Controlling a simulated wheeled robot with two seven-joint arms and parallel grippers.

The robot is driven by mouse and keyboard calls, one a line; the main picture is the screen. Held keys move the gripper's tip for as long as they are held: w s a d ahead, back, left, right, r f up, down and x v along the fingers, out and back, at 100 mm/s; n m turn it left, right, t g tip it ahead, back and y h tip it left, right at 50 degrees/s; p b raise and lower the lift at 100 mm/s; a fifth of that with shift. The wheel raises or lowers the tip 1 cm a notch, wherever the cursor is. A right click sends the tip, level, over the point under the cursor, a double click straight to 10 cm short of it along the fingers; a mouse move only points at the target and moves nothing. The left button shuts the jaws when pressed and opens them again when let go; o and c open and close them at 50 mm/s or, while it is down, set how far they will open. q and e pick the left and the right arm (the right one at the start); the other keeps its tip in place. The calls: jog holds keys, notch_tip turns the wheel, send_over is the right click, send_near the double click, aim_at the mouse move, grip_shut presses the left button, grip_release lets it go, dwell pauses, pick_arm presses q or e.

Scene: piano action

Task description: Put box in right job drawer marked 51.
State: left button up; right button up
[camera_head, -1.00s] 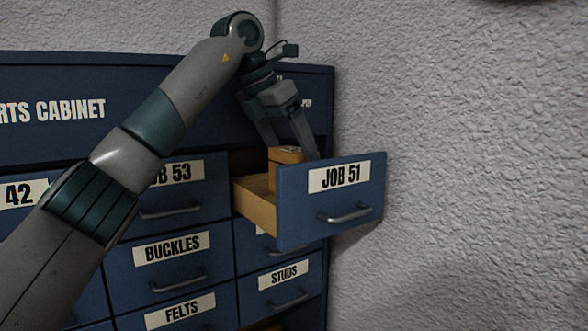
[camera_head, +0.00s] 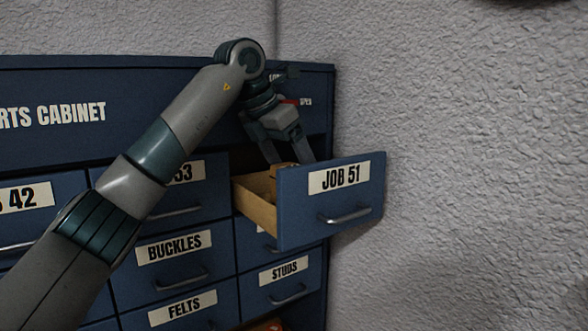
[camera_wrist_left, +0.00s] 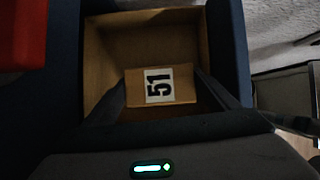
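The box (camera_wrist_left: 160,86) is tan and bears a white label reading 51. It is between the fingers of my left gripper (camera_wrist_left: 160,82), which look closed against its two sides. In the head view the left gripper (camera_head: 289,155) points down into the open drawer marked JOB 51 (camera_head: 331,202). Only the top of the box shows there (camera_head: 283,167), behind the drawer front. The wrist view shows the box inside the drawer's tan walls; I cannot tell whether it touches the floor. My right gripper is not in view.
The blue parts cabinet (camera_head: 150,85) has closed drawers, among them JOB 53, BUCKLES (camera_head: 172,246), FELTS and STUDS (camera_head: 284,276). A textured wall (camera_head: 480,150) stands close to the right of the open drawer. A red object (camera_wrist_left: 22,35) shows at the wrist view's upper left.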

pick_arm(q)
jog(key=o, duration=0.3)
jog(key=shift+o, duration=0.2)
jog(key=shift+r, duration=0.1)
jog(key=shift+s+a+r+b, duration=0.15)
jog(key=shift+a+r+b, duration=0.1)
jog(key=shift+r+b, duration=0.15)
jog(key=b+v, duration=0.3)
jog(key=v, duration=0.8)
jog(key=shift+b, duration=0.4)
dwell(0.6)
